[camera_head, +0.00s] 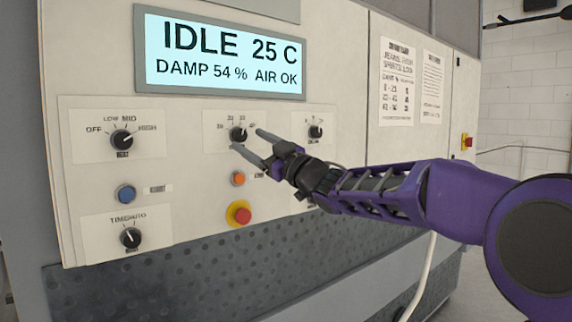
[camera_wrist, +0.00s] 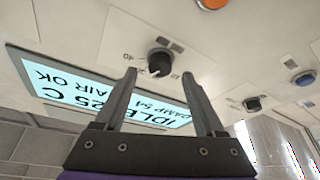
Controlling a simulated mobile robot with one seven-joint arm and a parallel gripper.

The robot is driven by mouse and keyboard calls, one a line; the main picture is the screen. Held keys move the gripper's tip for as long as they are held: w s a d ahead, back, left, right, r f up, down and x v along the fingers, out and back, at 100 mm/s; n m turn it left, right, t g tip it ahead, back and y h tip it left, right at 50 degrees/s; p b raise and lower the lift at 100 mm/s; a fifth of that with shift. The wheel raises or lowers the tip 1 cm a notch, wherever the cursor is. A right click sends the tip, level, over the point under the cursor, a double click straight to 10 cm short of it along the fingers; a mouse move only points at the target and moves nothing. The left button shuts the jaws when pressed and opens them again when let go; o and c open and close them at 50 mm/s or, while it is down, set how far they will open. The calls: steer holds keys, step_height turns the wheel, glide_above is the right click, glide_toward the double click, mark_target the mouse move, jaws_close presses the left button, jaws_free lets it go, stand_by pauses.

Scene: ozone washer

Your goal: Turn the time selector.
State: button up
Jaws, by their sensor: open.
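The time selector looks to be the middle black knob (camera_head: 238,134) on a pale plate marked with numbers up to 40. It also shows in the wrist view (camera_wrist: 159,64), upside down, with its white pointer mark partly visible. My gripper (camera_head: 248,140) reaches it from the right with its two fingers spread. In the wrist view my gripper (camera_wrist: 159,76) is open, one fingertip on each side of the knob. The knob lies just beyond the tips, and I see no clear contact. The minute label under the knob is hidden by a finger in the head view.
The display (camera_head: 222,55) reads IDLE 25 C. Other knobs sit at left (camera_head: 122,139), lower left (camera_head: 130,237) and right (camera_head: 315,131). An orange button (camera_head: 237,179), a red emergency button (camera_head: 240,214) and a blue button (camera_head: 126,193) are close below.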

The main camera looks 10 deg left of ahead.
steer(key=b+v, duration=0.1)
steer(key=v, duration=1.4)
steer(key=shift+b, duration=0.3)
